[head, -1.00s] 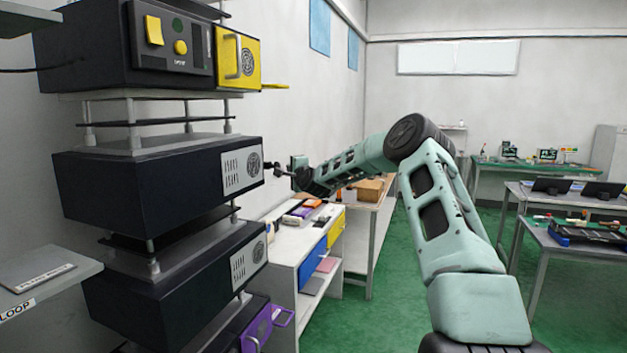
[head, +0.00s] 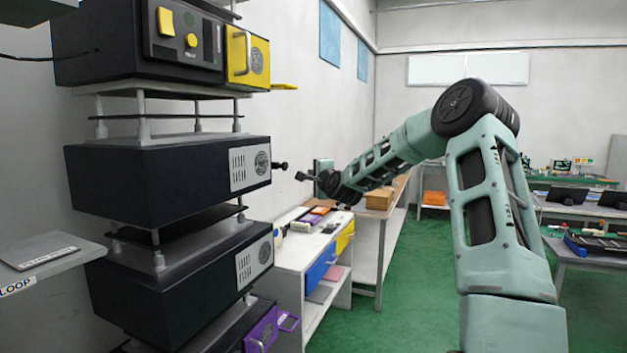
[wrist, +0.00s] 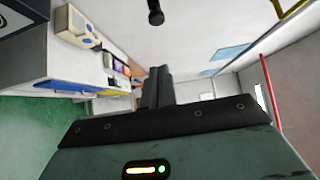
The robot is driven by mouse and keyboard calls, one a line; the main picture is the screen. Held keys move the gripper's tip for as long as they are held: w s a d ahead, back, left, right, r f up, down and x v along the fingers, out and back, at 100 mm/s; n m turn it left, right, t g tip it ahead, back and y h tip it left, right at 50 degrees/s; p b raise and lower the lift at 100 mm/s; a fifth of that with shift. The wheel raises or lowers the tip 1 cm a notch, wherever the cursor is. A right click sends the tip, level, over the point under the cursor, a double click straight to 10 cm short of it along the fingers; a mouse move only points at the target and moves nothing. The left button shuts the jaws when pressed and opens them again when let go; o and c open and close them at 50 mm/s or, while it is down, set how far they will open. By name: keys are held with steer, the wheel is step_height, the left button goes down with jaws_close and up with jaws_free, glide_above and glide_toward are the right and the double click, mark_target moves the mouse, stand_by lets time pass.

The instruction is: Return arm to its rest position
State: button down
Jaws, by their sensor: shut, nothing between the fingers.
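My gripper (head: 302,176) is at the end of my pale green arm, in the middle of the head view. It is shut and empty. The knob also shows at the top of the wrist view (wrist: 155,12). In the wrist view, my shut fingers (wrist: 157,85) point up in the middle of the picture. My arm is bent, with its elbow raised at the right of the head view.
A stack of dark boxes stands at the left, the top one with a yellow door (head: 247,55). A white cabinet (head: 290,262) with blue and yellow drawers stands below my gripper. Tables (head: 575,208) stand at the far right. The green floor (head: 412,290) between is clear.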

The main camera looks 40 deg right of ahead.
stand_by(0.6)
steer(key=w+a+f+n+g+y, duration=0.1)
steer(key=a+f+n+y, duration=0.15)
steer(key=a, duration=0.65)
steer(key=w+a+f+n+g+y, duration=0.1)
steer(key=w+a+f+n+y, duration=0.2)
steer(key=a, duration=0.7)
steer(key=s+a+f+n+g+y, duration=0.25)
steer(key=s+a+n, duration=0.25)
steer(key=a, duration=0.6)
steer(key=s+a+f+n+g+y, duration=0.1)
steer(key=s+a+f+n+g, duration=0.25)
steer(key=a, duration=0.65)
steer(key=s+a+f+n+g, duration=0.2)
steer(key=s+a+n, duration=0.2)
steer(key=s+a, duration=0.45)
steer(key=s+a+f+n+g, duration=0.2)
steer(key=s+a+n, duration=0.3)
steer(key=s, duration=0.7)
steer(key=s+f+n+g+h, duration=0.1)
steer(key=s+n+g, duration=0.3)
steer(key=s, duration=1.5)
steer(key=f+n, duration=0.1)
steer(key=n, duration=0.2)
steer(key=shift+s+d+g+h, duration=0.3)
steer(key=shift+s+d, duration=0.05)
